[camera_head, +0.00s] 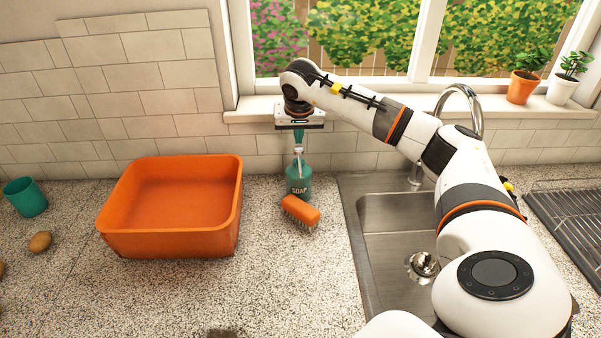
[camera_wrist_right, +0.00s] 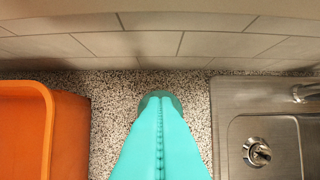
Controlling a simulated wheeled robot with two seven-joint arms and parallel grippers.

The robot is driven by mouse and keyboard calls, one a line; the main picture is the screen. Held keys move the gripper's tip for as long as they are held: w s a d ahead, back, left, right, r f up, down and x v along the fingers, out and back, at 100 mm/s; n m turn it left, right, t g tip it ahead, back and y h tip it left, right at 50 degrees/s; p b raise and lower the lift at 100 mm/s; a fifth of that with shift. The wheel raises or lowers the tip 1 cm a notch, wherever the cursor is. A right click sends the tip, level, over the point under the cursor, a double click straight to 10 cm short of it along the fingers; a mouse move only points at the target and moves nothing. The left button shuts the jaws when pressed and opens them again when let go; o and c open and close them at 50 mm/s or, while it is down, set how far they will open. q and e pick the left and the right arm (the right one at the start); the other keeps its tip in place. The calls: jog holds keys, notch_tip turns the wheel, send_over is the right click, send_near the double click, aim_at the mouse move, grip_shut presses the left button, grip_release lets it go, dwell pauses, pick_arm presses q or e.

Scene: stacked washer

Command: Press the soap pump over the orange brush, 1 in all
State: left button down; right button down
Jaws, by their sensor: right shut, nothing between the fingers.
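The teal soap bottle (camera_head: 299,185), marked SOAP, stands upright on the counter left of the sink. Its grey pump head (camera_head: 298,152) is on top. The orange brush (camera_head: 301,211) lies just in front of the bottle, bristles down. My right gripper (camera_head: 298,139) points down directly above the pump head, its teal fingers shut and empty. Whether the fingertips touch the pump head I cannot tell. In the right wrist view the shut fingers (camera_wrist_right: 160,130) fill the middle and hide the brush; a darker teal rounded part shows beyond them. My left gripper is not in view.
An orange tub (camera_head: 170,246) stands left of the bottle; a teal cup (camera_head: 26,197) and a brown potato-like object (camera_head: 40,242) lie farther left. The steel sink (camera_head: 375,270) is on the right, beneath my right arm. The tiled wall and window sill are close behind.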

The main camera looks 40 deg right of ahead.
jog(key=shift+f+b, duration=0.7)
jog(key=shift+f, duration=0.75)
jog(key=shift+r, duration=0.15)
jog(key=shift+r+p, duration=1.2)
jog(key=shift+r, duration=0.05)
jog(key=shift+r, duration=0.1)
notch_tip(320, 180, up, 6)
jog(key=p, duration=0.5)
